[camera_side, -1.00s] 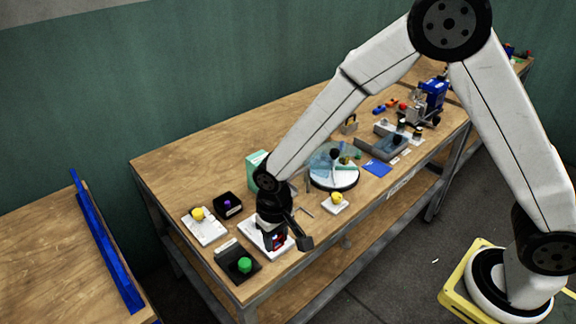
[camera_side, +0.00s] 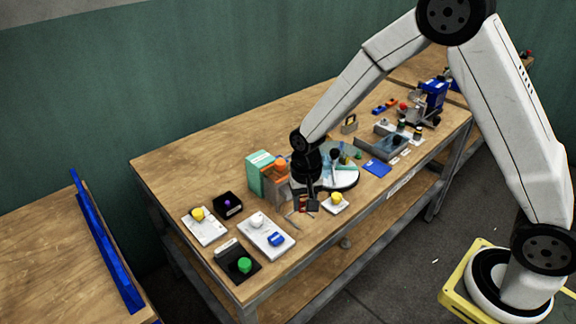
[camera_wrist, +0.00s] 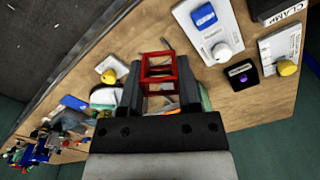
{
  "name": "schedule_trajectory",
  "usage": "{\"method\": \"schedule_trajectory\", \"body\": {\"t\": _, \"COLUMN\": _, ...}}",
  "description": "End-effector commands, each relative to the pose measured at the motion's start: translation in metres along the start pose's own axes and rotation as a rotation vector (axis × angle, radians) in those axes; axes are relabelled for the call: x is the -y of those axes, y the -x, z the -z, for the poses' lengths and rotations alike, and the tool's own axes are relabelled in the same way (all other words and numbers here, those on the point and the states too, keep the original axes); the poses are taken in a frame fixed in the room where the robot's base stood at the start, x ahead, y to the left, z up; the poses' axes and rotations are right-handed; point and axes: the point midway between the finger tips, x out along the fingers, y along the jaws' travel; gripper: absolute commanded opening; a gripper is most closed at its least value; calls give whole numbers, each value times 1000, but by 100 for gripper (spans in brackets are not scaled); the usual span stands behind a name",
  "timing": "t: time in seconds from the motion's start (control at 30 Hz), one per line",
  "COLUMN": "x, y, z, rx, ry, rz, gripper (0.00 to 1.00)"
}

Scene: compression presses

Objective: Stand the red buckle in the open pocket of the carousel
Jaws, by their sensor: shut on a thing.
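The red buckle (camera_wrist: 160,66) is a small open red frame with a crossbar. My gripper (camera_wrist: 161,80) is shut on it, a black finger on each side in the wrist view. In the side view my gripper (camera_side: 308,204) points down above the bench, and only a bit of the red buckle (camera_side: 302,206) shows. The carousel (camera_side: 345,182), a round white base with a clear bluish cover, is just behind and right of my gripper. My arm hides its left part, and I cannot make out the open pocket.
A small white plate with a yellow knob (camera_side: 336,197) is close to my gripper's right. A teal box (camera_side: 259,172) and an orange-topped block (camera_side: 280,170) stand to its left. A white plate with a blue block (camera_side: 276,239) lies front left. A blue card (camera_side: 377,168) lies right of the carousel.

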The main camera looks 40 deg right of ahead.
Motion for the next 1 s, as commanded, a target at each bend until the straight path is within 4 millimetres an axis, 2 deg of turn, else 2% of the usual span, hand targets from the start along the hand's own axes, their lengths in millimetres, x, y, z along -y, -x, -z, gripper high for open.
{"method": "schedule_trajectory", "body": {"t": 0.03, "x": -13, "y": 1, "z": 10, "rx": -1, "ry": -61, "rz": 0, "gripper": 0}}
{"method": "schedule_trajectory", "body": {"t": 0.2, "x": -52, "y": 2, "z": 35, "rx": -1, "ry": -260, "rz": 0, "gripper": 0}}
{"method": "schedule_trajectory", "body": {"t": 0.5, "x": -128, "y": 4, "z": 68, "rx": -2, "ry": -611, "rz": 0, "gripper": 0}}
{"method": "schedule_trajectory", "body": {"t": 0.8, "x": -199, "y": 7, "z": 84, "rx": -1, "ry": -920, "rz": 0, "gripper": 0}}
{"method": "schedule_trajectory", "body": {"t": 1.0, "x": -223, "y": 7, "z": 87, "rx": -1, "ry": -1024, "rz": 0, "gripper": 0}}
